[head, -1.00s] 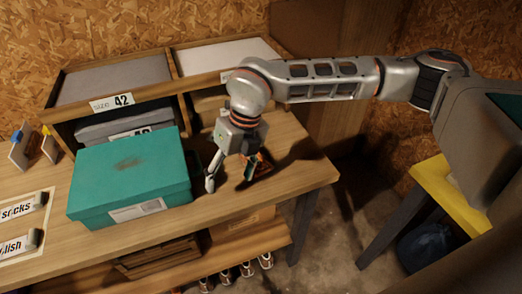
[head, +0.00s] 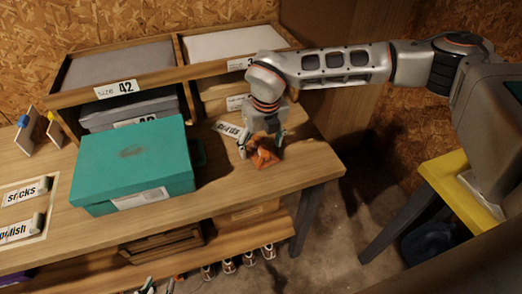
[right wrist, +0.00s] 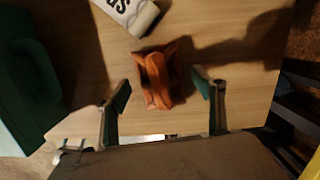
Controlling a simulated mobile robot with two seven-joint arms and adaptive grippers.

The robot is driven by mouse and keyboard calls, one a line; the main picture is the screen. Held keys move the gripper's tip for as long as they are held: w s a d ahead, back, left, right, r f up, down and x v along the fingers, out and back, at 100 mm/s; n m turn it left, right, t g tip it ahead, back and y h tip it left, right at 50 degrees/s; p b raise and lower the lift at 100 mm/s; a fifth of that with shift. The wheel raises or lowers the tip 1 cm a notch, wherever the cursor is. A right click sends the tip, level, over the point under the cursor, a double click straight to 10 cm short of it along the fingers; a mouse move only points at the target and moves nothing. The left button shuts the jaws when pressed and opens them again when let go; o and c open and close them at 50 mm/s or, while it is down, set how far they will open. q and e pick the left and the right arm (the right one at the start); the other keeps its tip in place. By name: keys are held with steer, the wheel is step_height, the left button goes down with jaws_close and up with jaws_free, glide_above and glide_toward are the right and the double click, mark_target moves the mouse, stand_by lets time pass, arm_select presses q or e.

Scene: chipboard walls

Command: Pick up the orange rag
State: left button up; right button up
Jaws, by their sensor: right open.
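The orange rag (head: 263,152) lies crumpled on the wooden table, near its right end. It also shows in the right wrist view (right wrist: 156,76). My right gripper (head: 261,143) is over the rag with its fingers apart. In the right wrist view the rag lies ahead of the open fingers (right wrist: 164,94), roughly centred between them, with nothing held. At the bottom edge of the head view, the tips of my left gripper (head: 159,286) show in part, low in front of the table; its jaws are mostly cut off.
A green shoebox (head: 130,165) stands left of the rag. A white labelled roll or tag (head: 229,129) lies close behind the rag. Box shelves (head: 120,86) line the back. The table's right edge is near. A yellow-topped table (head: 455,185) stands at right.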

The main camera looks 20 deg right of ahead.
mark_target(261, 144)
steer(key=shift+w+f, duration=0.1)
steer(key=shift+f, duration=0.3)
steer(key=c, duration=1.2)
steer(key=shift+r, duration=0.2)
step_height(261, 144, up, 20)
steer(key=shift+f+p, duration=0.15)
steer(key=shift+p, duration=0.2)
steer(key=shift+o, duration=0.7)
